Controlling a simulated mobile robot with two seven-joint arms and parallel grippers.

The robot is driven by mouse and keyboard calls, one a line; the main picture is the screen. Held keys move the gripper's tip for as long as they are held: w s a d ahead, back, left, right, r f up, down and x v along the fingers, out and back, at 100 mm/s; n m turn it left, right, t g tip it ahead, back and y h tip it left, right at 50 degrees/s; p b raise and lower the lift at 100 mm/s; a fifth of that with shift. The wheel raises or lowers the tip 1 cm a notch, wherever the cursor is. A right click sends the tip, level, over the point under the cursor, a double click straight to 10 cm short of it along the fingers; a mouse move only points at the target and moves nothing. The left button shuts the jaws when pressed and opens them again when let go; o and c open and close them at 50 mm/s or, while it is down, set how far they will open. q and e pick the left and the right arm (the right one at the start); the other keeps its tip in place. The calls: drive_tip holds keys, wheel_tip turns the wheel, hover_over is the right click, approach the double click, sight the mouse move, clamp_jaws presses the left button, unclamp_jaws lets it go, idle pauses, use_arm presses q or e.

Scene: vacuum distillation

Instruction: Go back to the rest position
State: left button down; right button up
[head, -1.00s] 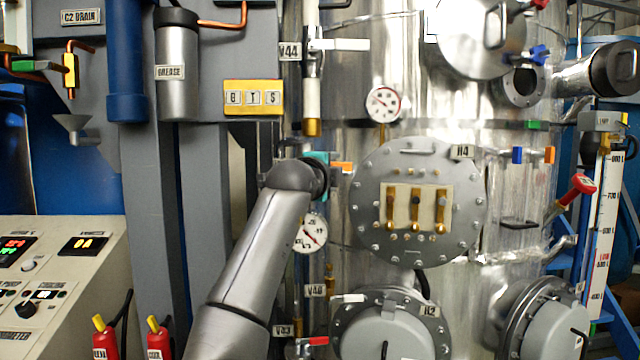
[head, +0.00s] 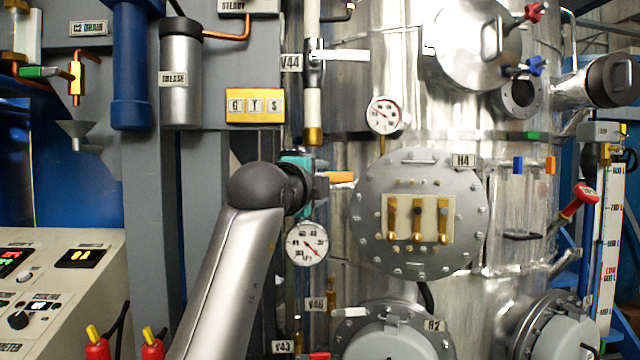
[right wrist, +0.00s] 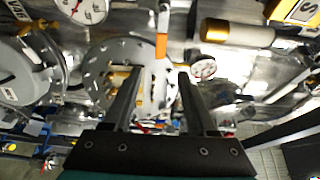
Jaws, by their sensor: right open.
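My right arm rises from the bottom of the head view, its dark joint left of the vessel. The teal body of my right gripper (head: 297,162) shows just past that joint; its fingers are hidden there. In the right wrist view my right gripper (right wrist: 160,76) is open, two dark fingers apart with nothing held between them. An orange-ended handle (right wrist: 161,45) lies ahead, near the line between the fingertips. The same orange handle (head: 341,177) shows just right of the gripper in the head view. My left gripper is in neither view.
The vessel's H4 flange (head: 420,245) with gold handles is right of the arm. A lower gauge (head: 307,243) hangs beside the arm, an upper gauge (head: 384,115) above. The V44 pipe (head: 312,110) stands above the gripper. A control panel (head: 60,270) is at left.

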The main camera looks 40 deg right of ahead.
idle(0.4)
drive_tip(key=s+a+f+n+y, duration=0.2)
drive_tip(key=f+n, duration=0.4)
drive_tip(key=f, duration=0.5)
drive_tip(key=s+a+f+n+y, duration=0.1)
drive_tip(key=a+f+n+y, duration=0.3)
drive_tip(key=f, duration=0.8)
drive_tip(key=s+f+n+y, duration=0.1)
drive_tip(key=s+f+n, duration=0.1)
drive_tip(key=f+n, duration=0.7)
drive_tip(key=s+a+f+n+g+y, duration=0.35)
drive_tip(key=s+a+f+n, duration=0.3)
drive_tip(key=s+f, duration=0.5)
drive_tip(key=s+a+f+n+g+y, duration=0.4)
drive_tip(key=s+a+f, duration=0.3)
drive_tip(key=s+f, duration=0.45)
drive_tip(key=s+f+n+b, duration=0.25)
drive_tip(key=f+b, duration=0.35)
drive_tip(key=f, duration=2)
drive_tip(key=s+d+f+g+b, duration=0.1)
drive_tip(key=s+f+b, duration=0.2)
drive_tip(key=s+f, duration=0.5)
drive_tip(key=s+d+f+g+b, duration=0.1)
drive_tip(key=s+f+b, duration=0.3)
drive_tip(key=s+f, duration=0.4)
drive_tip(key=shift+s+f+m, duration=0.3)
drive_tip(key=shift+s+f, duration=0.05)
drive_tip(key=shift+f, duration=2.5)
